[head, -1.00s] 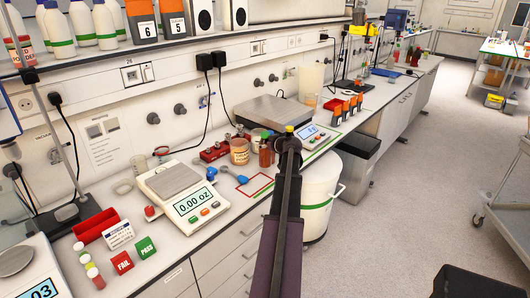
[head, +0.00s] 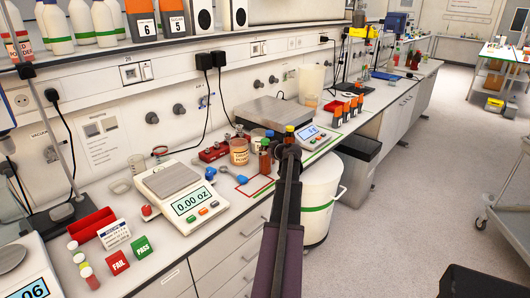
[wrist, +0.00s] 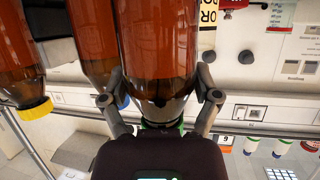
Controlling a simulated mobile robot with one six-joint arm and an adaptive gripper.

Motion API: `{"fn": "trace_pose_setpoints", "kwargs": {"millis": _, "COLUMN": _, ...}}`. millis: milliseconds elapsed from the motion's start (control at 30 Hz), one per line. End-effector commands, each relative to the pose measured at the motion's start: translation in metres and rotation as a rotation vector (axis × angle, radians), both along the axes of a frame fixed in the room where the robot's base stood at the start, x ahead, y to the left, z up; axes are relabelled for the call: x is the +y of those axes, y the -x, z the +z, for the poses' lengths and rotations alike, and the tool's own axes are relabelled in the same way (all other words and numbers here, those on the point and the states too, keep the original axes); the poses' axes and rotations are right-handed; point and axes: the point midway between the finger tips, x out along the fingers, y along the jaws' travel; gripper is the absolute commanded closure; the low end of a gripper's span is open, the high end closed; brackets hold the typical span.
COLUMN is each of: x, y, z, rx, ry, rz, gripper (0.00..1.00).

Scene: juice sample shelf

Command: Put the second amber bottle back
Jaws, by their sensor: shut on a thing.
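My gripper (wrist: 160,100) is shut on an amber bottle (wrist: 158,50) with a green cap (wrist: 160,127); the wrist picture is upside down. In the head view this bottle (head: 265,160) shows just left of my gripper (head: 280,152), upright, beyond the front bench edge. I cannot tell whether its base touches the bench. Another, with a yellow cap (wrist: 37,108), is at the left there; a yellow cap (head: 290,130) also shows behind my gripper in the head view.
A labelled beaker (head: 239,152) stands left of the held bottle. A red-outlined square (head: 257,190) on the bench is empty. A scale (head: 170,181) reading 0.00 oz is at the left, and another balance (head: 275,112) stands behind.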

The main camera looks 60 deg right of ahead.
Motion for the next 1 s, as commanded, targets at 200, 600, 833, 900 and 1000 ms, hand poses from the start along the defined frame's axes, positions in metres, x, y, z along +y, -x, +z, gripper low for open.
{"fn": "trace_pose_setpoints", "kwargs": {"millis": 200, "x": 0.0, "y": 0.0, "z": -0.001, "rx": 0.0, "ry": 0.0, "rz": 0.0, "gripper": 0.0}}
{"fn": "trace_pose_setpoints", "kwargs": {"millis": 600, "x": 0.0, "y": 0.0, "z": 0.001, "rx": 0.0, "ry": 0.0, "rz": 0.0, "gripper": 0.0}}
{"fn": "trace_pose_setpoints", "kwargs": {"millis": 833, "x": 0.005, "y": 0.01, "z": 0.009, "rx": 0.0, "ry": 0.0, "rz": -0.002, "gripper": 0.0}}
{"fn": "trace_pose_setpoints", "kwargs": {"millis": 900, "x": 0.009, "y": 0.018, "z": 0.012, "rx": 0.0, "ry": -0.001, "rz": -0.003, "gripper": 0.0}}
{"fn": "trace_pose_setpoints", "kwargs": {"millis": 1000, "x": 0.015, "y": 0.029, "z": 0.018, "rx": 0.0, "ry": 0.0, "rz": -0.001, "gripper": 0.0}}
